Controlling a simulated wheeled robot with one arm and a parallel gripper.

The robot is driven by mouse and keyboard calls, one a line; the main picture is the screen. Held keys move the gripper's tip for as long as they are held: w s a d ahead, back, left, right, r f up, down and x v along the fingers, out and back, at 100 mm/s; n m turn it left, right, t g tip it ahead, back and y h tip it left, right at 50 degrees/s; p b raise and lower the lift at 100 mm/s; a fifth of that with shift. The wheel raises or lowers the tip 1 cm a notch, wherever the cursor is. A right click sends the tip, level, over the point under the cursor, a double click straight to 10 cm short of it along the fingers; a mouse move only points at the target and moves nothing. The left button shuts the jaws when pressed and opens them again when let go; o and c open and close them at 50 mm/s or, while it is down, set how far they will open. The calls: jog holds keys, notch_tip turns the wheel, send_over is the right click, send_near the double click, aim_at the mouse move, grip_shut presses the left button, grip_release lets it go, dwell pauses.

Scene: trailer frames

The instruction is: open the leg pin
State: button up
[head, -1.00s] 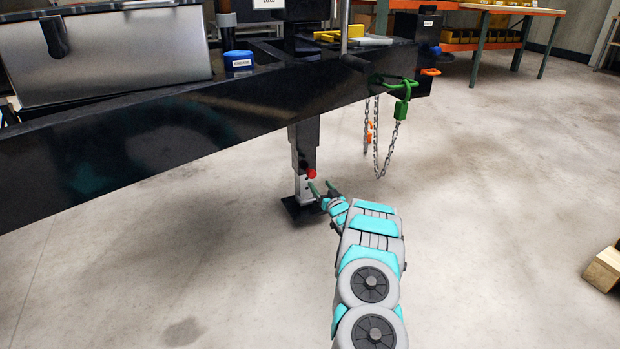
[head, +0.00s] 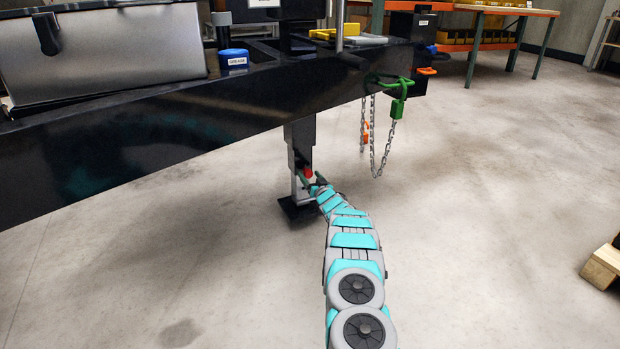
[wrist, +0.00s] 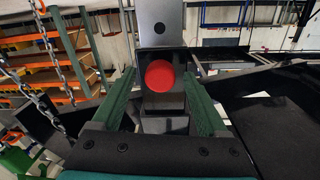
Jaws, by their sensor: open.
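The leg pin shows as a round red knob (wrist: 160,76) in the wrist view, on the dark trailer leg. In the head view the red knob (head: 308,173) is small and partly covered by my gripper. The trailer leg (head: 300,141) hangs below the black beam, with its foot plate (head: 300,210) at the floor. My gripper (wrist: 160,92) is open, its green fingers on either side of the red knob. I cannot tell whether either finger touches it.
The black trailer beam (head: 160,140) runs above my arm. Metal chains (head: 374,140) with a green hook (head: 397,106) hang right of the leg. A wooden pallet (head: 604,266) lies at the right edge. The concrete floor between is clear.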

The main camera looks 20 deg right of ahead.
jog(key=shift+c, duration=0.2)
grip_shut()
dwell(0.5)
dwell(0.8)
